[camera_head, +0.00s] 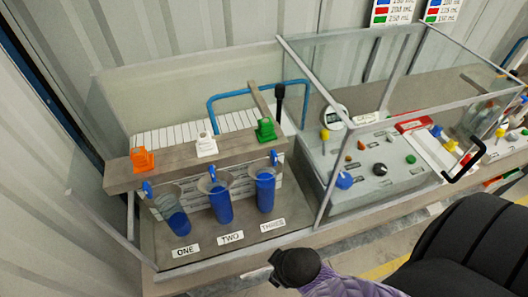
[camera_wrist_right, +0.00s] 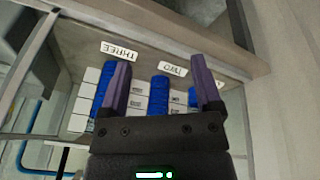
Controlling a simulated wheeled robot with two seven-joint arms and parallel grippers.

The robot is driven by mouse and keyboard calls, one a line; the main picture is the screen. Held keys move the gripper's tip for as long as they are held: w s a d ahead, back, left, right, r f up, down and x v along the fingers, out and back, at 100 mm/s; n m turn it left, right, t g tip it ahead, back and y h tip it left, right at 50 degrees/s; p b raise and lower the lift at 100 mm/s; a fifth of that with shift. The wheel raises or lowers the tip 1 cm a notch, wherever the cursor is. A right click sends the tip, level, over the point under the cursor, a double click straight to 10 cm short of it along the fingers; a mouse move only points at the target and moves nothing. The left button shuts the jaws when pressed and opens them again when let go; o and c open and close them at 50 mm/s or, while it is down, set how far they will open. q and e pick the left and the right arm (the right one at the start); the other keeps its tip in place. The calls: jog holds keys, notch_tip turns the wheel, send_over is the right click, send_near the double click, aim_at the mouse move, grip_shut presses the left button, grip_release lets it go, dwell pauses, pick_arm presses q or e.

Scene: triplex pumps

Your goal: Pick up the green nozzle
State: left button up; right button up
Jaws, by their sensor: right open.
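The green nozzle (camera_head: 265,129) sits at the right end of a grey bar, above the blue-filled cylinder labelled THREE (camera_head: 265,189). A white nozzle (camera_head: 206,145) and an orange nozzle (camera_head: 142,159) sit further left on the same bar. In the head view my right arm's end shows at the bottom, in front of the case and apart from the nozzle. In the right wrist view my right gripper (camera_wrist_right: 160,61) is open, with nothing between its purple fingers. The green nozzle cannot be made out there. My left gripper is not in view.
Cylinders ONE (camera_head: 175,212) and TWO (camera_head: 220,199) stand beside THREE. A clear-panelled case with a grey frame (camera_head: 318,205) surrounds the bench. A blue pipe (camera_head: 245,90) arches behind the bar. A control box (camera_head: 375,170) with coloured knobs stands right of the divider.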

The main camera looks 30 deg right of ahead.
jog(key=w+d+r+n+t+h+p, duration=0.1)
jog(key=w+d+r+n+p, duration=0.15)
jog(key=r, duration=0.55)
jog(key=w+d+r+n+t+h+p, duration=0.1)
jog(key=w+r+n+t+p, duration=0.2)
jog(key=r, duration=0.5)
jog(key=n+t+p, duration=0.1)
jog(key=n+t, duration=0.5)
jog(key=n, duration=1.8)
send_near(263, 121)
jog(key=w+d+f, duration=0.1)
jog(key=w, duration=0.1)
jog(key=shift+h, duration=0.3)
jog(key=x, duration=0.9)
jog(key=shift+w+a+f+b, duration=0.2)
jog(key=shift+f+b, duration=0.1)
jog(key=shift+f, duration=0.25)
jog(key=shift+s, duration=0.1)
jog(key=shift+c, duration=0.8)
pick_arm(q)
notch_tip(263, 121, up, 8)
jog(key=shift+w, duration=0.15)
pick_arm(e)
grip_shut()
